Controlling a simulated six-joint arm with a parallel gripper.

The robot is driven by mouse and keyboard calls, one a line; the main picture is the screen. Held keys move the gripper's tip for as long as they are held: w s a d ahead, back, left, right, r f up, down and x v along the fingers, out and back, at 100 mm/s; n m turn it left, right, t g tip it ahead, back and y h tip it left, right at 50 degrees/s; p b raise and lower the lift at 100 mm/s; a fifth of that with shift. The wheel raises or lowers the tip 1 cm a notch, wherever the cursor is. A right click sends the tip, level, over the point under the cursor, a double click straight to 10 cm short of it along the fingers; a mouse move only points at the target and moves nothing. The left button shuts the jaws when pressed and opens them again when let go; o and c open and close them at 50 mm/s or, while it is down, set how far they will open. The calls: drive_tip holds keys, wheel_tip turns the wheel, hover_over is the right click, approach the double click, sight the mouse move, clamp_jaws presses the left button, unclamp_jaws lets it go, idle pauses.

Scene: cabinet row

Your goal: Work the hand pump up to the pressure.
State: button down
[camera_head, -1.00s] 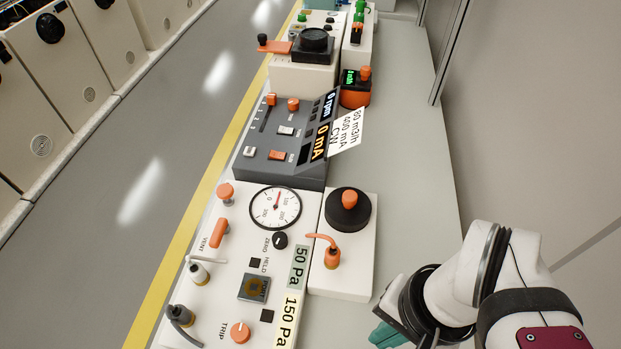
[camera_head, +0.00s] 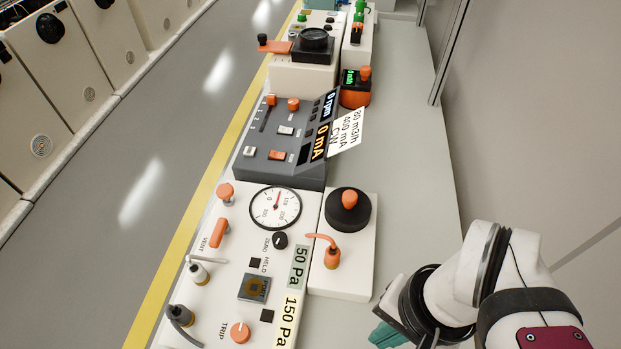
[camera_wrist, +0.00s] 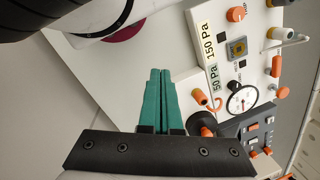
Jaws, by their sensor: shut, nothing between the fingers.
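The hand pump is a white block with a black round cap and an orange knob (camera_head: 349,199) on top. An orange bent lever (camera_head: 328,249) stands in front of it on the same block. The round pressure gauge (camera_head: 276,207) is on the white panel to its left, its needle near 0. Labels there read 50 Pa (camera_head: 299,267) and 150 Pa (camera_head: 287,320). My gripper (camera_head: 387,336) is at the bottom, right of the panel and apart from the pump. In the wrist view its teal fingers (camera_wrist: 157,85) are together and empty; the pump is partly hidden behind them.
The panel also holds an orange vent handle (camera_head: 219,233), a trip knob (camera_head: 240,332) and hose fittings on its left. A grey console (camera_head: 283,146) and more devices stand farther back. The bench top (camera_head: 412,180) right of the pump is clear, with a wall beyond.

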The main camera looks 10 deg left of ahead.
idle(0.8)
drive_tip(key=w+a+r+n+t+h, duration=0.1)
drive_tip(key=w+a+n+t+h, duration=0.15)
drive_tip(key=w+n, duration=0.65)
drive_tip(key=w+a+r+n+t+h, duration=0.15)
drive_tip(key=w+a+n, duration=0.25)
drive_tip(key=w+n, duration=0.6)
drive_tip(key=n+t+y, duration=0.3)
drive_tip(key=n+t, duration=0.2)
drive_tip(key=n, duration=1)
hover_over(222, 194)
wheel_tip(222, 194, down, 4)
drive_tip(key=shift+a+f, duration=0.1)
drive_tip(key=shift+f, duration=4.35)
